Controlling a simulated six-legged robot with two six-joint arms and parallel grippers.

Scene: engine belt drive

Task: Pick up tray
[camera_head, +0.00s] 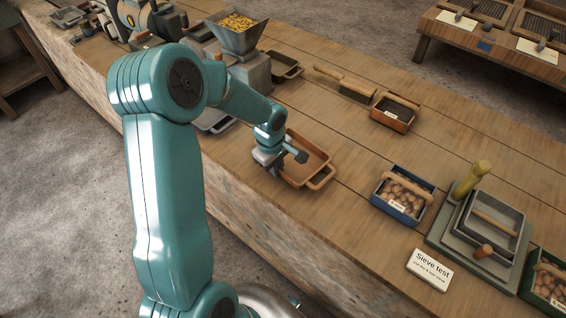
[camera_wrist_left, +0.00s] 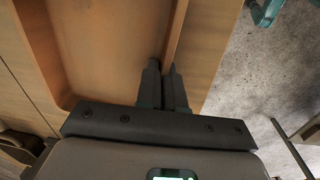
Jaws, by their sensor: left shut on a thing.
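The tray (camera_head: 312,158) is a shallow orange-brown wooden tray with a handle at its near right end. It lies on the long wooden workbench (camera_head: 345,210), near its front edge. My left gripper (camera_head: 275,168) is at the tray's left, front side. In the left wrist view the tray (camera_wrist_left: 105,45) fills the upper left, and my left gripper (camera_wrist_left: 167,80) is shut on its side wall, one finger on either side. My right gripper does not show.
A blue box of brown round things (camera_head: 402,193), a Sieve test sign (camera_head: 430,270) and a sieve stand (camera_head: 485,230) are to the right. A hopper of yellow grains (camera_head: 237,35) stands behind on the left. A brown box (camera_head: 395,112) sits farther back.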

